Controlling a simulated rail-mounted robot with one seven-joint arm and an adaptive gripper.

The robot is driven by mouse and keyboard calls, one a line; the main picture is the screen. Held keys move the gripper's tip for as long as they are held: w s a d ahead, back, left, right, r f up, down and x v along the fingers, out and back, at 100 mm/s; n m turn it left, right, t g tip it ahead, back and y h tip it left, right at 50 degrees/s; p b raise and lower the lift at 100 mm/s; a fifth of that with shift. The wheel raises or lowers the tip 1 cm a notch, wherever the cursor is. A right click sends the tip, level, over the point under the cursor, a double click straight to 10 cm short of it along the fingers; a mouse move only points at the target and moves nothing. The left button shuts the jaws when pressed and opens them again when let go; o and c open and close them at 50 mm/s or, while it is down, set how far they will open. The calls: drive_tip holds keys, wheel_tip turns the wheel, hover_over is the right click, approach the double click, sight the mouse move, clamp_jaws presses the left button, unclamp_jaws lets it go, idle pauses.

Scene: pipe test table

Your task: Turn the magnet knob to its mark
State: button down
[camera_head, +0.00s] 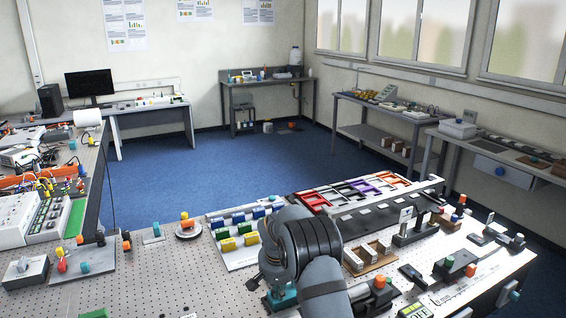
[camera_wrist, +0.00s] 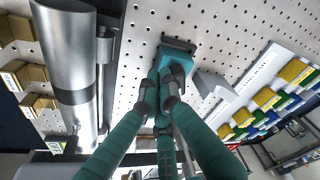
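In the wrist view, a teal block with a dark top edge (camera_wrist: 178,52) stands on the perforated table plate, just beyond my gripper (camera_wrist: 161,93). It may be the magnet base, but no knob or mark can be made out. My gripper's teal fingers come together at their dark tips, right at the block's near side. The tips are close to each other; whether something is held between them is hidden. In the head view, my arm covers most of this spot, and only a bit of teal shows beneath it.
A silver cylinder (camera_wrist: 68,60) lies left of my fingers in the wrist view. A grey wedge-shaped piece (camera_wrist: 212,85) stands close on the right. A white board (camera_head: 238,258) with yellow, green and blue blocks is behind my arm. Wooden trays (camera_head: 370,262) sit to its right.

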drive_tip(key=shift+w, duration=0.2)
drive_tip(key=shift+a+b, duration=0.8)
drive_tip(key=shift+b, duration=0.3)
drive_tip(key=shift+s+a+f+b, duration=0.1)
drive_tip(key=shift+s+b, duration=0.05)
drive_tip(key=shift+b, duration=0.15)
drive_tip(key=shift+s, duration=0.25)
drive_tip(key=w+p+v, duration=0.1)
drive_tip(key=p+v, duration=0.3)
drive_tip(key=v, duration=0.2)
drive_tip(key=shift+w, duration=0.25)
